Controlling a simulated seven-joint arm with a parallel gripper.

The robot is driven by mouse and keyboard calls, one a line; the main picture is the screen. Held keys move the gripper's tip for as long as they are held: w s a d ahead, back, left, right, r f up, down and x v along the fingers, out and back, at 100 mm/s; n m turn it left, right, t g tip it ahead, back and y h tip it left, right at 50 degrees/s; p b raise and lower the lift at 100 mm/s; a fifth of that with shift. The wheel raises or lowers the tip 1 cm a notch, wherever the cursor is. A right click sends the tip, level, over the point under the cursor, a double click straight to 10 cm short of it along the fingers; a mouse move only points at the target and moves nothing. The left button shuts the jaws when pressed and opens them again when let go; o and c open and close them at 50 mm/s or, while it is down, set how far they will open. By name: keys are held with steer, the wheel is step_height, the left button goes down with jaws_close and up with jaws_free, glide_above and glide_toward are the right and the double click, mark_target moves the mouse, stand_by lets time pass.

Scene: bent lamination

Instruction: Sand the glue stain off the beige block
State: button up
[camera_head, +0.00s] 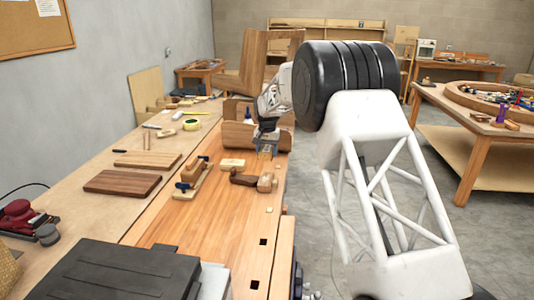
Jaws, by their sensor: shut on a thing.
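A small beige block (232,164) lies flat on the workbench (205,220), near the middle of the picture. I cannot make out a glue stain on it at this size. My gripper (266,149) points down over the far part of the bench, to the right of and beyond the beige block, apart from it. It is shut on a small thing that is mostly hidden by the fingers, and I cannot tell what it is.
Brown boards (122,182) lie further left. The bench's front middle is clear.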

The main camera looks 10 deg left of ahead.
mark_target(267, 174)
stand_by(0.4)
steer(key=shift+f, duration=0.2)
stand_by(0.3)
steer(key=shift+f, duration=3.45)
steer(key=shift+s+f, duration=0.75)
steer(key=shift+s, duration=0.1)
steer(key=shift+c, duration=0.4)
steer(key=shift+s+a, duration=0.1)
steer(key=shift+s, duration=3)
steer(key=shift+w, duration=3.95)
steer(key=shift+r, duration=4.2)
